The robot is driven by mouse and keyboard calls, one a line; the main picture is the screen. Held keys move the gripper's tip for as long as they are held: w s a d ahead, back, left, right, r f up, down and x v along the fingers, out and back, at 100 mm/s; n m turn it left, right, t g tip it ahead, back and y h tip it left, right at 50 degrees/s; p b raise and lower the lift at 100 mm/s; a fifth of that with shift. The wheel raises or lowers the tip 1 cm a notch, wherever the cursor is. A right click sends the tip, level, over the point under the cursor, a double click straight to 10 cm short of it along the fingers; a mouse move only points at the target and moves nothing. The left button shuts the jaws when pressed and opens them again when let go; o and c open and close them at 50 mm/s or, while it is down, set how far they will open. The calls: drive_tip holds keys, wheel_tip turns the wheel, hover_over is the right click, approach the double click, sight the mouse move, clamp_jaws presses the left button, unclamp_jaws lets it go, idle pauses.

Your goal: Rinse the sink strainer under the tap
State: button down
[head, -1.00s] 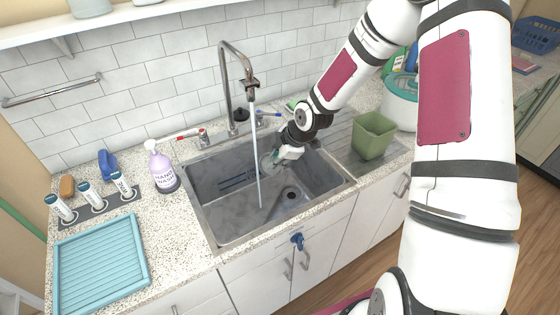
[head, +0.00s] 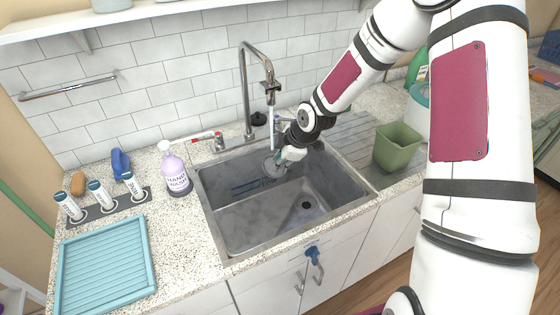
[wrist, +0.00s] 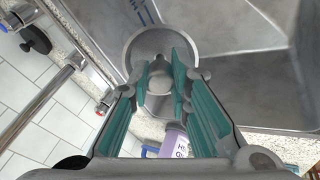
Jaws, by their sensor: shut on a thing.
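The sink strainer (head: 271,170) is a small round grey metal cup, held over the back part of the sink (head: 228,238). My gripper (head: 283,160) is shut on it, well above the sink floor. In the wrist view, the strainer (wrist: 160,38) shows its round rim beyond the teal finger pads of my gripper (wrist: 161,80). The tap (head: 245,92) is a tall metal spout that curves over the sink. A thin water stream (head: 271,125) falls from it and ends at the strainer. The exact contact point is too small to tell.
A purple hand wash bottle (head: 175,172) stands left of the sink. A green square bin (head: 396,147) stands on the drainboard at right. A blue tray (head: 105,265) lies on the left counter. The sink floor around the drain (head: 307,205) is clear.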

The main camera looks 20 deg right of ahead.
drive_tip(key=shift+d, duration=0.1)
idle(0.3)
drive_tip(key=shift+w+d, duration=0.35)
drive_tip(key=shift+d, duration=0.1)
drive_tip(key=shift+s+a, duration=0.1)
drive_tip(key=shift+a, duration=0.05)
drive_tip(key=shift+s+a, duration=0.25)
drive_tip(key=shift+a, duration=0.15)
drive_tip(key=s+d+p, duration=0.4)
drive_tip(key=s, duration=0.3)
drive_tip(key=shift+p, duration=0.35)
idle(0.6)
drive_tip(key=shift+w+d, duration=0.1)
idle(1.0)
drive_tip(key=s+d+r+p, duration=0.2)
drive_tip(key=s+r+p, duration=0.1)
drive_tip(key=s+r, duration=0.1)
drive_tip(key=shift+s+d, duration=0.15)
drive_tip(key=shift+d, duration=0.15)
